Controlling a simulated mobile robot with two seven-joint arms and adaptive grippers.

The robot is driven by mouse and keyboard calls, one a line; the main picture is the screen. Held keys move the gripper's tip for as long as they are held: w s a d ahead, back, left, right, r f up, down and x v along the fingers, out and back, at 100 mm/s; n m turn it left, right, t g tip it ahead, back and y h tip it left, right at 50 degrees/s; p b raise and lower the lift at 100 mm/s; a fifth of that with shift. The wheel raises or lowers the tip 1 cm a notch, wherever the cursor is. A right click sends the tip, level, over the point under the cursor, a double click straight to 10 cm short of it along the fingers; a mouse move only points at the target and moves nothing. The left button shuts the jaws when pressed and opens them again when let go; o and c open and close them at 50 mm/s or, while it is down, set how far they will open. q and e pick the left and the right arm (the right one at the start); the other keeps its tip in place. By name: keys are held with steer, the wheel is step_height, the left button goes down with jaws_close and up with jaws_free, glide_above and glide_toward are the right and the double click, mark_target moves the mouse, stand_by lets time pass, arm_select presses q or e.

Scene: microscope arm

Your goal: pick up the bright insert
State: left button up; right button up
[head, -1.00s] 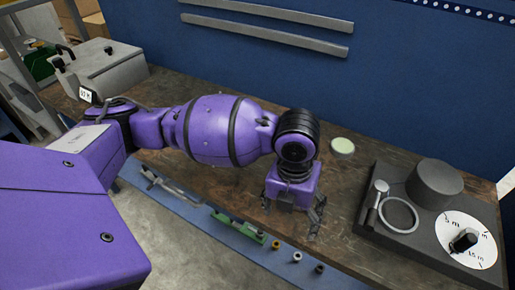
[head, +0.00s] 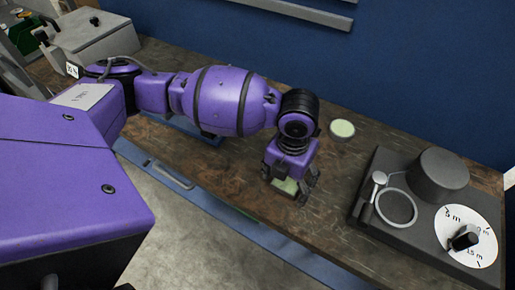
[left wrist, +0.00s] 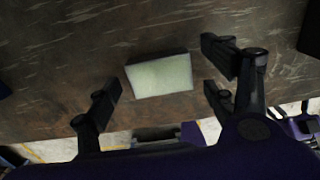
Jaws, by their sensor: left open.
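A pale green-white block, which I take for the bright insert (left wrist: 161,76), lies on the brown worktop in the left wrist view. It sits between the spread fingers of my left gripper (left wrist: 160,88), with a gap on each side. In the head view my left gripper (head: 288,186) points down at the worktop. A pale patch of the insert (head: 286,186) shows between its fingers, the rest hidden by the gripper. My left gripper is open and holds nothing. My right gripper is not in view.
A pale green round disc (head: 341,129) lies behind and right of the gripper. A dark stand (head: 437,176) with a round lens (head: 396,207) and a white dial (head: 483,241) is at the right. A grey box (head: 97,40) is at the back left. Worktop (head: 335,213) between gripper and stand is bare.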

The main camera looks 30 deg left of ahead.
arm_select(q)
steer(key=shift+w, duration=0.15)
steer(key=c, duration=1.6)
steer(key=shift+r, duration=0.1)
steer(key=shift+c, duration=1.1)
steer(key=shift+r, duration=0.1)
